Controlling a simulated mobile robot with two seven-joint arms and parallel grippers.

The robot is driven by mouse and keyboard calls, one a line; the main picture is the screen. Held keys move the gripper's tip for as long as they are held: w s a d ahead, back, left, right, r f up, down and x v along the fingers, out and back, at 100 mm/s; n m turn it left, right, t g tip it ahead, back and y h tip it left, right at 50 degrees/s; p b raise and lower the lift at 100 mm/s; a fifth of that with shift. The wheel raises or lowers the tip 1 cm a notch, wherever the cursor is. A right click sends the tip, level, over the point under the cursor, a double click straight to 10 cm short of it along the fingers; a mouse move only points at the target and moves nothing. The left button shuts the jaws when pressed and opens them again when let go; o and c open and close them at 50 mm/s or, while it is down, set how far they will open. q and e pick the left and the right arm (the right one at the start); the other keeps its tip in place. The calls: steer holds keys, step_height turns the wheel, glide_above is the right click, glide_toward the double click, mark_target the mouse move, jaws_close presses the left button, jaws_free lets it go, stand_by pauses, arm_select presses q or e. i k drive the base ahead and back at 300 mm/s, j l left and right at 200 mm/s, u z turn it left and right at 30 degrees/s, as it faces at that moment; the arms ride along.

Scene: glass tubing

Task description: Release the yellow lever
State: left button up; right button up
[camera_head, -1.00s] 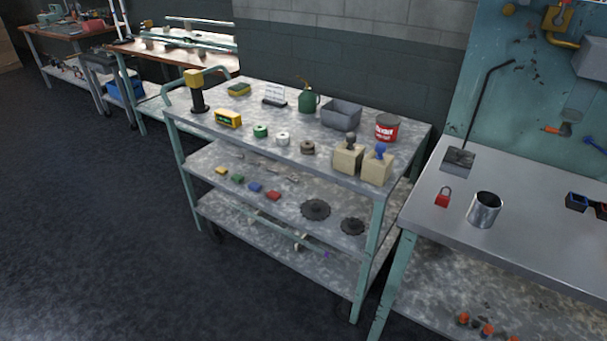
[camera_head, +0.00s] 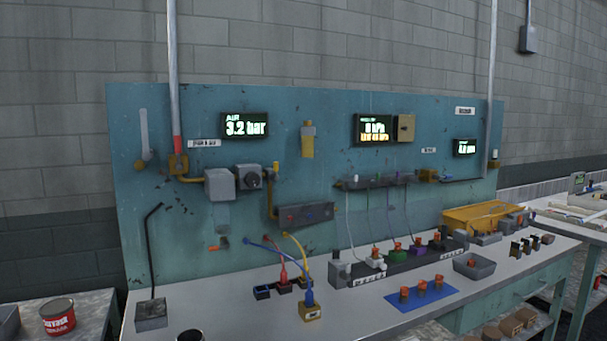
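A teal panel (camera_head: 350,107) stands behind a workbench. A yellow upright part (camera_head: 307,141) is mounted on its upper middle. A yellow valve-like fitting (camera_head: 178,166) sits at the left, at the foot of a vertical pipe with a red band. From here I cannot tell which of these yellow parts is the lever. Neither of my grippers is in view.
The grey bench (camera_head: 225,318) carries a black bent rod on a grey base (camera_head: 151,314), coloured cables, a blue mat (camera_head: 421,294) with orange-topped pieces, and a yellow tray (camera_head: 485,216). A red can (camera_head: 58,317) stands on a surface at the lower left.

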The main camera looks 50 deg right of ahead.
mark_target(274, 176)
steer(key=z, duration=1.55)
steer(key=i+l, duration=0.1)
steer(key=l, duration=0.6)
steer(key=i+l, duration=0.1)
steer(key=l, duration=0.6)
steer(key=i+l, duration=0.1)
steer(key=l, duration=0.65)
steer(key=i+l, duration=0.1)
steer(key=l, duration=0.6)
